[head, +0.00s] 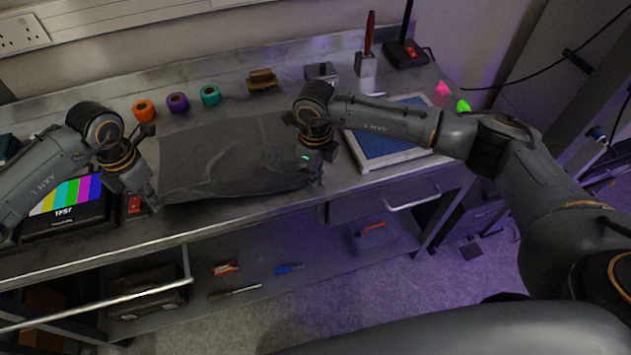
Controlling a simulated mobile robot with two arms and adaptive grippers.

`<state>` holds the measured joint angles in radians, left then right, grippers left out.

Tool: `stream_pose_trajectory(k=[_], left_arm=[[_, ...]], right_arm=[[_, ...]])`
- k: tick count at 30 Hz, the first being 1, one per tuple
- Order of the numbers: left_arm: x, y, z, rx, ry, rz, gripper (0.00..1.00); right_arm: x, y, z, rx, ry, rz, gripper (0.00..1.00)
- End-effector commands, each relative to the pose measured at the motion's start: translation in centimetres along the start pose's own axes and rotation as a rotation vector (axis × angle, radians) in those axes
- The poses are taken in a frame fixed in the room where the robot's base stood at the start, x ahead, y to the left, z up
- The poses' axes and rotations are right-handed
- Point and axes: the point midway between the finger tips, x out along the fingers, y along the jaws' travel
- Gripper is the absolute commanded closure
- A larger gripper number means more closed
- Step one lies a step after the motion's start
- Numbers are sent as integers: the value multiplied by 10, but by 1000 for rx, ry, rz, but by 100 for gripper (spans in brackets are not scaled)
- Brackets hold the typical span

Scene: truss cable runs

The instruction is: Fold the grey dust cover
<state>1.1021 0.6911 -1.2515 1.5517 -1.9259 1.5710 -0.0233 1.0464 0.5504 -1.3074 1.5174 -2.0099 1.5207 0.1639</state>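The grey dust cover (225,155) lies spread on the workbench, slightly wrinkled, its front edge near the bench's front edge. My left gripper (155,205) points down at the cover's front left corner. My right gripper (316,180) points down at its front right corner. Both fingertips are small and dark against the cover, so I cannot tell whether either is open or shut on the cloth. My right wrist hides part of the cover's right side.
Orange (144,110), purple (177,102) and teal (210,95) tape rolls stand behind the cover. A colour-bar monitor (68,205) sits at left. A blue-topped tray (385,140) lies at right. A shelf below holds a case and tools.

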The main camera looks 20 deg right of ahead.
Motion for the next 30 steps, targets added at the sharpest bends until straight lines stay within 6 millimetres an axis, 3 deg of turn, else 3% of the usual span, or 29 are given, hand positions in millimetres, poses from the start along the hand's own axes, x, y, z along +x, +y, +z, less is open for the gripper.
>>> stream_pose_trajectory(k=[8,18,30], left_arm=[[0,0,0,0,1,0,100],[0,0,0,0,1,0,100],[0,0,0,0,0,0,100]], right_arm=[[-6,0,0,0,-1,0,100],[-48,0,0,0,-1,-1,100],[-50,0,0,0,0,0,100]])
